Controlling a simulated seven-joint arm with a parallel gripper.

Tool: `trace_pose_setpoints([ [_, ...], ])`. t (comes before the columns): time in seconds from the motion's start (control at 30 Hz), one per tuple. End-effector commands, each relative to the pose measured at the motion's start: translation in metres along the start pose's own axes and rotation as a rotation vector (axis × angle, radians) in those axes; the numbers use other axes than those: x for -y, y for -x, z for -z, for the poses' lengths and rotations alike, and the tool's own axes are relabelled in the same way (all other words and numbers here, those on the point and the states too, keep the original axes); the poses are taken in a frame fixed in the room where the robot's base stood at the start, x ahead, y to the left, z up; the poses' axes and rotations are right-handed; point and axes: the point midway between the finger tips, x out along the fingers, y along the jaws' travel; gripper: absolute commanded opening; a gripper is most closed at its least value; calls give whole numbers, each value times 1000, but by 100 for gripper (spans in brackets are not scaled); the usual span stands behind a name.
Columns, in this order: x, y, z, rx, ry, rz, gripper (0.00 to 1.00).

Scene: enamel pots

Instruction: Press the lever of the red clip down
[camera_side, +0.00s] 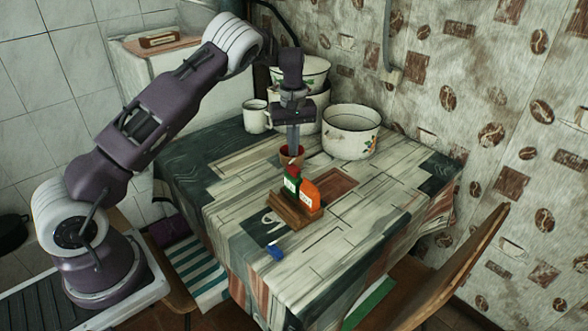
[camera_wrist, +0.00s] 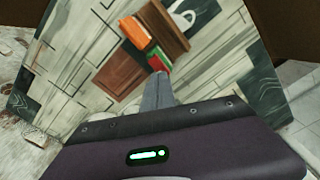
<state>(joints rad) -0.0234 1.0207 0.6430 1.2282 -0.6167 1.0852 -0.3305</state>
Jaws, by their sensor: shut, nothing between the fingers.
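A small red piece (camera_side: 294,171), likely the red clip, sits at the top of a green item (camera_side: 292,184) on a brown wooden block (camera_side: 290,210). The red piece also shows in the wrist view (camera_wrist: 153,63), by the fingertips. Its lever is too small to make out. An orange item (camera_side: 309,195) stands beside the green one. My gripper (camera_side: 293,153) points down, shut and empty, above and behind the red piece in the side view. I cannot tell whether it touches anything.
A large white enamel pot (camera_side: 350,139), a white mug (camera_side: 256,121) and stacked pots (camera_side: 313,73) stand behind. A small blue object (camera_side: 276,251) lies near the front edge.

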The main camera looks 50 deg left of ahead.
Motion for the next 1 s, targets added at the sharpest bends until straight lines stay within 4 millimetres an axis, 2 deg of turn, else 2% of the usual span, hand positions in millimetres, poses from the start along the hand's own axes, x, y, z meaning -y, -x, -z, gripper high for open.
trace_pose_setpoints([
  [1.0, 0, -21, 0, 0, 1, 0, 0],
])
